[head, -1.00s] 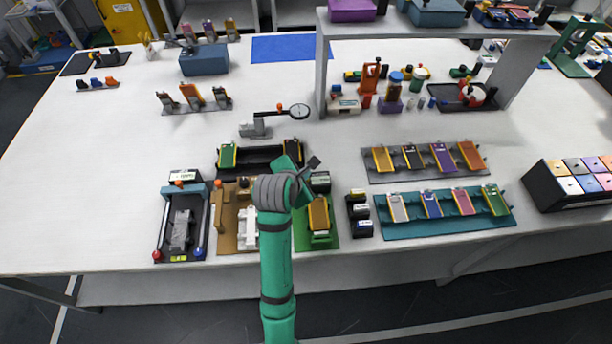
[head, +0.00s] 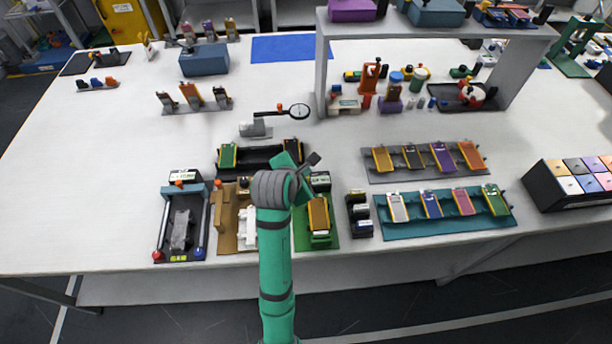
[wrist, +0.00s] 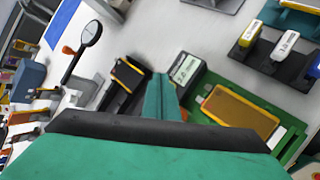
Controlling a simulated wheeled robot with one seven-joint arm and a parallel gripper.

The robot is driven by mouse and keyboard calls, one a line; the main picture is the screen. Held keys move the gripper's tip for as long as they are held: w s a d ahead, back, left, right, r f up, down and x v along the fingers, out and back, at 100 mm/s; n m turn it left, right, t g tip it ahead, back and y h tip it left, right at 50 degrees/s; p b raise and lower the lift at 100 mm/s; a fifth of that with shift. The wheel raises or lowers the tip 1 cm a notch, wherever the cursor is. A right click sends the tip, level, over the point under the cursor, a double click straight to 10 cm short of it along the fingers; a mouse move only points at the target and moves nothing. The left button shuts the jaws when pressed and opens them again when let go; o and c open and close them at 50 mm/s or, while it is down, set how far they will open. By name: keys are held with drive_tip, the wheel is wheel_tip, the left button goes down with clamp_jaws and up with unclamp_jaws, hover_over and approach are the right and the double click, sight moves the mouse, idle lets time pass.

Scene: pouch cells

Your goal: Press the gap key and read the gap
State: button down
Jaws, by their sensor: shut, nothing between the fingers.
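My gripper (wrist: 162,92) is shut and empty, its green fingers pointing at the bench fixtures in the wrist view. A dark meter box with a pale display (wrist: 186,69) is just right of the fingertips; it also shows in the head view (head: 320,179). Its digits are too small to read. It stands at the back of a green fixture (head: 331,224) that bears an orange-yellow pouch cell (head: 318,213), also seen in the wrist view (wrist: 240,110). I cannot tell which key is the gap key, or whether the fingertips touch anything. My arm hides part of this area in the head view.
A black tray (head: 262,160) with cells lies behind my gripper. A brown fixture (head: 226,230) and a dark fixture with red and blue knobs (head: 205,225) stand left. Dark blocks (head: 359,214) and a teal cell rack (head: 440,226) are right.

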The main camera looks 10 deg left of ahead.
drive_tip(key=shift+r, duration=0.1)
drive_tip(key=shift+r, duration=2.5)
